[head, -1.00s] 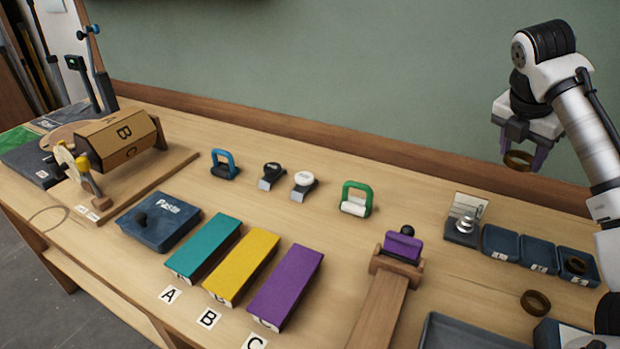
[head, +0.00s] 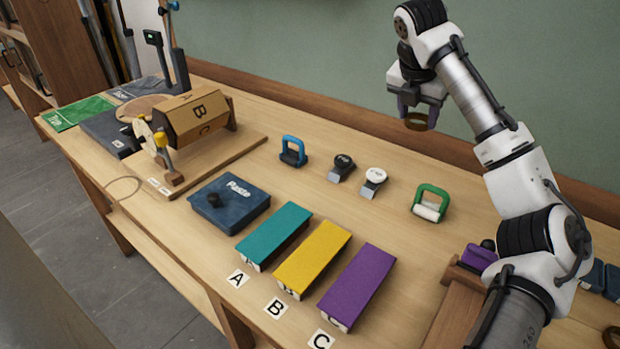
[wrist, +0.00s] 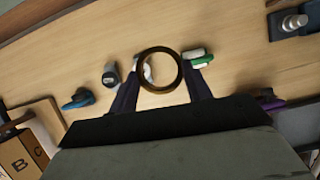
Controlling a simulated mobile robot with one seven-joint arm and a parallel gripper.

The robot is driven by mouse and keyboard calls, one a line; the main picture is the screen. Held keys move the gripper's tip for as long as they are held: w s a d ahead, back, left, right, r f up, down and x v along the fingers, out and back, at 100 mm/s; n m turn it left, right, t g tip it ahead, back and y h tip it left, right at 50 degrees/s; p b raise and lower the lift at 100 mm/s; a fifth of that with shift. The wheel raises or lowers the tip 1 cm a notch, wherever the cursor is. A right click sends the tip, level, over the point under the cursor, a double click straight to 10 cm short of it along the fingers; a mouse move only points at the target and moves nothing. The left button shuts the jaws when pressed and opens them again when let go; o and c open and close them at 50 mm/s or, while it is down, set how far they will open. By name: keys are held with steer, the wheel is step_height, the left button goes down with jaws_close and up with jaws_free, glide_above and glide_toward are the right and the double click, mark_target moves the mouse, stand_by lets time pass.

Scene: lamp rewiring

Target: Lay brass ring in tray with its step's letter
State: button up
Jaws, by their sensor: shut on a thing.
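My gripper (head: 419,108) is shut on a dark brass ring (head: 419,123) and holds it in the air above the back of the bench. In the wrist view the ring (wrist: 143,82) sits between the two purple fingers, with bench top seen through and around it. Two small blue trays (head: 592,276) show at the right edge, partly hidden by my arm; their letters are not readable. Another brass ring (head: 612,338) lies at the lower right edge, cut off by the frame. The six-sided wooden drum (head: 197,117) carries the letters A, B and C.
Teal (head: 274,235), yellow (head: 313,257) and purple (head: 357,286) blocks lie at the front by cards A, B and C. A Paste box (head: 230,203), a blue-handled tool (head: 293,151), two small knobbed tools and a green-handled roller (head: 430,204) stand behind. A wooden stand with a purple piece (head: 479,257) is partly hidden.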

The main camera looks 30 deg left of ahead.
steer(key=s+a+n+y, duration=0.1)
steer(key=s+a+n, duration=0.4)
steer(key=a, duration=1.2)
steer(key=y, duration=0.1)
glide_above(285, 189)
steer(key=s, duration=0.1)
steer(key=f, duration=0.5)
steer(key=f+p, duration=0.1)
steer(key=f, duration=0.4)
steer(key=f+p, duration=0.1)
steer(key=f, duration=0.4)
steer(key=shift+s+d+f, duration=0.2)
steer(key=shift+d+f, duration=0.05)
steer(key=shift+f, duration=0.05)
steer(key=shift+f+p, duration=0.7)
steer(key=shift+f, duration=1.75)
steer(key=o, duration=1.1)
steer(key=shift+f, duration=0.15)
steer(key=shift+c, duration=0.2)
